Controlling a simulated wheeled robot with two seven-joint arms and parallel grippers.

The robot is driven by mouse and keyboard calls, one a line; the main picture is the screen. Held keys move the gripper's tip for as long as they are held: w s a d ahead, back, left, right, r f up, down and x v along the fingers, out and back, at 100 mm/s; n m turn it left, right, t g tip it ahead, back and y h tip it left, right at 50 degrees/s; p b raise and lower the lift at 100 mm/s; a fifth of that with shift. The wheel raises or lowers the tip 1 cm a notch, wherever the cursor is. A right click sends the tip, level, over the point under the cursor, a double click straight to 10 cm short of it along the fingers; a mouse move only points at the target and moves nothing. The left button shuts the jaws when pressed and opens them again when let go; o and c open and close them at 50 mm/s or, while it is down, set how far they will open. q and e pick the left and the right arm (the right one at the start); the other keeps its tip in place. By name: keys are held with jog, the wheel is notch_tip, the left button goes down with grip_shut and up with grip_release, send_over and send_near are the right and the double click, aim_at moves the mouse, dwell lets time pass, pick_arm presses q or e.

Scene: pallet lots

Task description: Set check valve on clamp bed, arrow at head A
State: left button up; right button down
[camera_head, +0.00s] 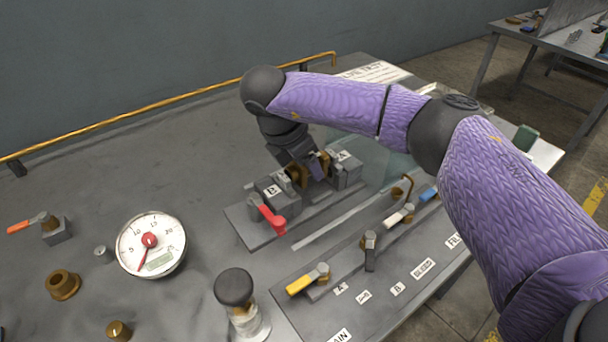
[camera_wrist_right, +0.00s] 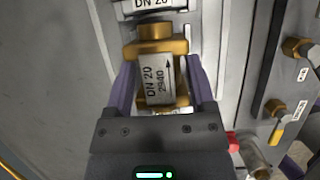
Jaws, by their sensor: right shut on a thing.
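The check valve (camera_wrist_right: 158,82) is brass with a pale label reading DN 20 and 2940. Its black arrow points to the top of the right wrist view, away from the red lever (camera_head: 268,215). My right gripper (camera_head: 308,172) is shut on the valve, a finger on each side; the wrist view shows this gripper too (camera_wrist_right: 160,75). The valve is between the two grey heads of the clamp bed (camera_head: 250,232). Whether the valve touches the bed is hidden. My left gripper is out of view.
A row of small valves with coloured handles, one yellow (camera_head: 302,284), lies in front of the bed. A round gauge (camera_head: 150,245), a brass fitting (camera_head: 62,285) and a black-topped glass vessel (camera_head: 236,290) stand left. A clear panel (camera_head: 385,165) stands by my right arm.

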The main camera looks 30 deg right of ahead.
aim_at(306, 175)
notch_tip(306, 175, down, 3)
jog(key=shift+r, duration=0.2)
jog(key=shift+f+b, duration=0.3)
jog(key=shift+f, duration=0.05)
jog(key=shift+s+f, duration=0.1)
jog(key=shift+f, duration=0.15)
grip_release()
jog(key=shift+f, duration=0.1)
jog(key=shift+r, duration=0.35)
jog(key=p+v, duration=0.3)
jog(key=v, duration=0.9)
jog(key=shift+d+r+p, duration=0.15)
jog(key=shift+d+p, duration=0.05)
jog(key=shift+p, duration=0.15)
jog(key=shift+a+r, duration=0.15)
jog(key=shift+r, duration=0.1)
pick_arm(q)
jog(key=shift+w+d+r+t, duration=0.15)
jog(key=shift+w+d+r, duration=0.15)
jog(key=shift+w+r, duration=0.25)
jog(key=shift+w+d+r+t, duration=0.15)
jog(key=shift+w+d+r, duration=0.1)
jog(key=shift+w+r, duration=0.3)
